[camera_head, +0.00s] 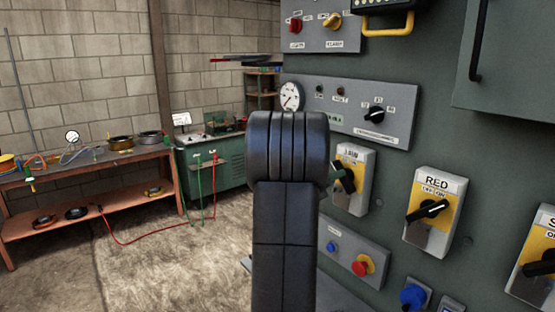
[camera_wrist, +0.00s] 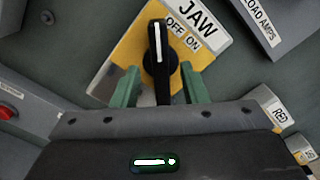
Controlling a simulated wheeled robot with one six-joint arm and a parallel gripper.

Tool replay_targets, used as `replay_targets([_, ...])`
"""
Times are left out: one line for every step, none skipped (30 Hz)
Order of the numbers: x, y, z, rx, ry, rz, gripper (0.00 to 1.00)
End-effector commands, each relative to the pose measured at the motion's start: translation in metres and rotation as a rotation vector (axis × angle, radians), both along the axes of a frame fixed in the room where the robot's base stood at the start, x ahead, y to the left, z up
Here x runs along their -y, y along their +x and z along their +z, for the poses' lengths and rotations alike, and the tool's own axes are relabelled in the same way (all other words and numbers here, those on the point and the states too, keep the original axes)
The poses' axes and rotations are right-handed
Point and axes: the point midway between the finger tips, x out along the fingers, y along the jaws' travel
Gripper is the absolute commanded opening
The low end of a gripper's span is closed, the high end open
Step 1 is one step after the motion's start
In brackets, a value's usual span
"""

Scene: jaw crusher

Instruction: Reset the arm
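My gripper (camera_wrist: 159,88) shows in the wrist view with two green fingers spread apart. They stand on either side of the black knob of the JAW switch (camera_wrist: 158,50), with gaps between knob and fingers. The JAW switch has a yellow face and a white OFF/ON label, and the knob's white mark points up in the picture, toward the OFF side. In the head view my arm hides most of the gripper. The JAW switch (camera_head: 356,160) shows just right of the arm, with a bit of green finger at its knob.
The green panel carries a RED switch (camera_head: 430,212), a gauge box (camera_head: 345,105), and a lower box with a red button (camera_head: 360,268). A yellow handle (camera_head: 388,26) and a dark door handle (camera_head: 479,40) stick out. A workbench (camera_head: 85,170) stands left. Floor between is mostly clear.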

Motion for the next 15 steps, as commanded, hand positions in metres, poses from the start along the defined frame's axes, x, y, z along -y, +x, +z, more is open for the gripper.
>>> replay_targets([0.006, 0.004, 0.002, -0.001, -0.001, -0.001, 0.40])
replay_targets([0.009, 0.007, 0.002, 0.000, -0.001, -0.002, 0.40])
replay_targets([0.013, 0.009, 0.001, 0.000, -0.001, -0.002, 0.40])
replay_targets([0.015, 0.011, 0.001, 0.000, -0.001, -0.002, 0.40])
replay_targets([0.016, 0.012, 0.001, 0.000, 0.000, -0.001, 0.40])
replay_targets([0.018, 0.014, 0.001, 0.000, 0.000, 0.000, 0.40])
replay_targets([0.019, 0.015, 0.001, 0.000, 0.000, 0.000, 0.40])
replay_targets([0.020, 0.016, 0.000, 0.000, -0.001, 0.001, 0.40])
replay_targets([0.021, 0.016, 0.000, 0.000, -0.001, 0.001, 0.40])
replay_targets([0.021, 0.016, 0.000, 0.000, -0.001, 0.001, 0.40])
replay_targets([0.021, 0.016, 0.000, 0.001, 0.000, 0.001, 0.40])
replay_targets([0.021, 0.016, 0.000, 0.004, 0.002, 0.001, 0.40])
replay_targets([0.021, 0.016, 0.000, 0.004, 0.002, 0.001, 0.40])
replay_targets([0.021, 0.016, 0.000, 0.004, 0.002, 0.001, 0.40])
replay_targets([0.021, 0.016, 0.000, 0.004, 0.002, 0.001, 0.40])
